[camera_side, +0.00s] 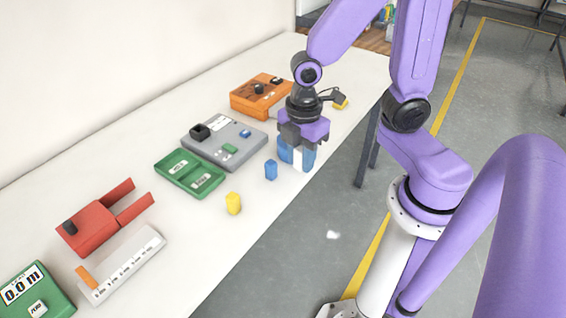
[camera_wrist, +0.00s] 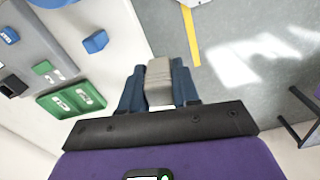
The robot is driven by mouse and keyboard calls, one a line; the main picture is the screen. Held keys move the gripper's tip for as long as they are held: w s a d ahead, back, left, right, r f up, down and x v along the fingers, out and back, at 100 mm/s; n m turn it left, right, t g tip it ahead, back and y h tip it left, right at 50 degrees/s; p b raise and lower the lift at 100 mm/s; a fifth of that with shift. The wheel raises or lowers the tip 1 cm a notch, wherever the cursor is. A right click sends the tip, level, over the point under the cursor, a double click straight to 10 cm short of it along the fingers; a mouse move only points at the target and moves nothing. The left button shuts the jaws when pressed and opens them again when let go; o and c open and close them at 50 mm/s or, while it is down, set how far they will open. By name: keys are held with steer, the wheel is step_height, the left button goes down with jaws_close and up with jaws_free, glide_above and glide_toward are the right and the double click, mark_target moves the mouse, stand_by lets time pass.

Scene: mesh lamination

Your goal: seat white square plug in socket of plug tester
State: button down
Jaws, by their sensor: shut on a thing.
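My gripper (camera_side: 297,158) has blue fingers and is shut on the white square plug (camera_side: 298,157), near the table's front edge. In the wrist view, the plug (camera_wrist: 159,78) shows as a pale block between the two fingers (camera_wrist: 158,85), its end pointing away from the wrist. A grey box (camera_side: 208,149) with a black block, a green piece and a blue piece on top lies to the left of my gripper. It looks like the plug tester, also partly in the wrist view (camera_wrist: 45,45). Which feature is the socket I cannot tell. The plug is apart from this box.
A blue block (camera_side: 271,170) stands just left of my gripper, and a yellow block (camera_side: 233,204) is farther left. A green tray (camera_side: 190,173) lies beside the grey box. An orange box (camera_side: 240,102) is behind. Red and white fixtures (camera_side: 88,232) lie front left.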

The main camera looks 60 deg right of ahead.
steer(key=w+d+f+m, duration=0.2)
steer(key=w+d+m, duration=0.1)
steer(key=w+m, duration=0.4)
steer(key=w+d+f+m, duration=0.25)
steer(key=w+m, duration=0.25)
steer(key=m, duration=0.4)
steer(key=w+a+r, duration=0.1)
steer(key=w+r, duration=0.1)
steer(key=w, duration=1)
steer(key=w+a+r, duration=0.1)
steer(key=w+r, duration=0.2)
steer(key=w, duration=0.9)
steer(key=shift+w+a, duration=0.3)
steer(key=shift+w, duration=0.05)
steer(key=shift+f, duration=2.9)
steer(key=shift+f, duration=0.85)
